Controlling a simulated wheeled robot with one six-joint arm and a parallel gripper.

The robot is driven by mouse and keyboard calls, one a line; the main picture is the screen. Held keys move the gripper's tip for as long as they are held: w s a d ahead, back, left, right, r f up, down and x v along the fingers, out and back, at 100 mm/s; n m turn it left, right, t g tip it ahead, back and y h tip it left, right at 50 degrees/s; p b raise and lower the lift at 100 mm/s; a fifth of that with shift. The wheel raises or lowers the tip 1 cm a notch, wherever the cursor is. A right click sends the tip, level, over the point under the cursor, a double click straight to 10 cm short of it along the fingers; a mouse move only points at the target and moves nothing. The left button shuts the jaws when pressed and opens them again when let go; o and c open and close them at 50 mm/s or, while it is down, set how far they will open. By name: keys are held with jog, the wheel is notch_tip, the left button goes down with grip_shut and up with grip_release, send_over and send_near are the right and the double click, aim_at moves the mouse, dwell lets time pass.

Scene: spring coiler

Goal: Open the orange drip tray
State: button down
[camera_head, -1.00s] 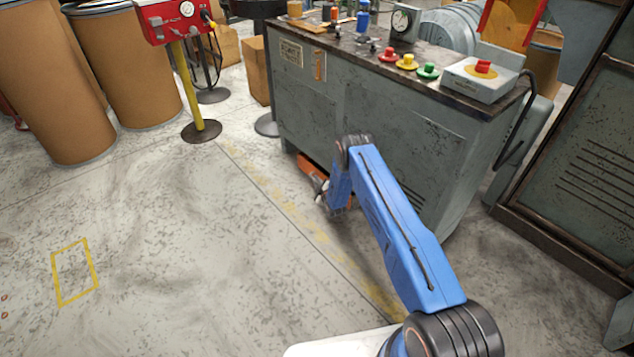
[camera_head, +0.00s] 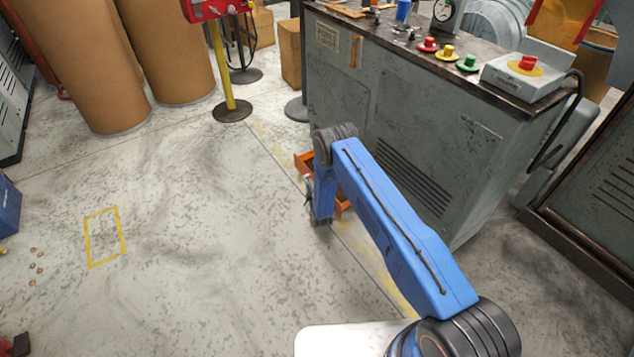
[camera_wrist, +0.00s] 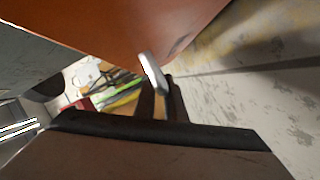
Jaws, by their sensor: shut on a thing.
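The orange drip tray (camera_head: 303,161) sticks out from under the grey machine cabinet at floor level in the head view. My blue arm hides much of it. In the wrist view its orange front (camera_wrist: 120,28) fills the top, with a pale metal handle (camera_wrist: 152,72) on it. My gripper (camera_wrist: 162,98) is at the handle, its dark fingers shut on it. In the head view the gripper (camera_head: 312,203) is at the tray's front, mostly hidden by the arm.
The grey cabinet (camera_head: 400,120) stands behind the tray, with buttons on top. A yellow stand (camera_head: 228,75) and brown drums (camera_head: 165,50) are at the back left.

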jog(key=shift+s+a, duration=0.2)
jog(key=shift+a, duration=0.05)
jog(key=c, duration=1.8)
grip_release()
jog(key=v, duration=1.7)
jog(key=shift+s+r, duration=0.15)
jog(key=shift+s, duration=0.05)
